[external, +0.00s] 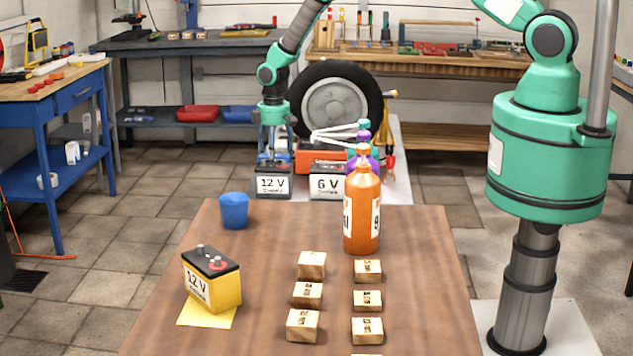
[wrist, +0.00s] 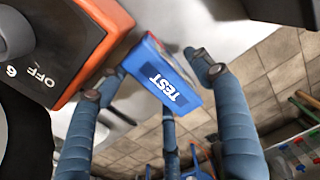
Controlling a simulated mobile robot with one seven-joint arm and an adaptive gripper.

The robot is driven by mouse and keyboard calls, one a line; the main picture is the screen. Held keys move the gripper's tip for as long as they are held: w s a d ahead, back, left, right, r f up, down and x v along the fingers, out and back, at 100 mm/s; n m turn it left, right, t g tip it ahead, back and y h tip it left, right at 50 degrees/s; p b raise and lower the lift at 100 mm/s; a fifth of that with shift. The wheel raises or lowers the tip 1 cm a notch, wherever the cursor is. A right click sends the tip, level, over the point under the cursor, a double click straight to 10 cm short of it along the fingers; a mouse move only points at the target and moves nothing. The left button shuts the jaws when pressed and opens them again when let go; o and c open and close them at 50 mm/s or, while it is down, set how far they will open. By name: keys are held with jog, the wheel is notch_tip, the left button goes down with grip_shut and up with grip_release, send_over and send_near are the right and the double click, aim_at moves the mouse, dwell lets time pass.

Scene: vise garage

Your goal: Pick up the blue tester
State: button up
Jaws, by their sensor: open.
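The blue tester (wrist: 165,75), a small box with "TEST" on its side, shows in the middle of the wrist view. My gripper (wrist: 157,72) is open, with its dark blue fingers spread on either side of the tester. A further finger shows below the tester. I cannot tell whether any finger touches it. In the external view my gripper (external: 273,140) points down at the far bench, behind the 12 V battery (external: 273,181).
An orange device (wrist: 85,55) with an OFF dial is close beside the tester; it also shows in the external view (external: 318,157). A 6 V battery (external: 326,182), a wheel (external: 335,105) and bottles (external: 362,215) stand nearby. The near table (external: 420,250) holds wooden blocks and a yellow battery (external: 212,280).

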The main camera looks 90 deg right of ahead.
jog(key=c, duration=1.4)
jog(key=shift+r, duration=0.15)
jog(key=shift+w+r+p, duration=0.1)
jog(key=shift+r+p, duration=0.35)
notch_tip(320, 180, up, 9)
jog(key=shift+r, duration=0.15)
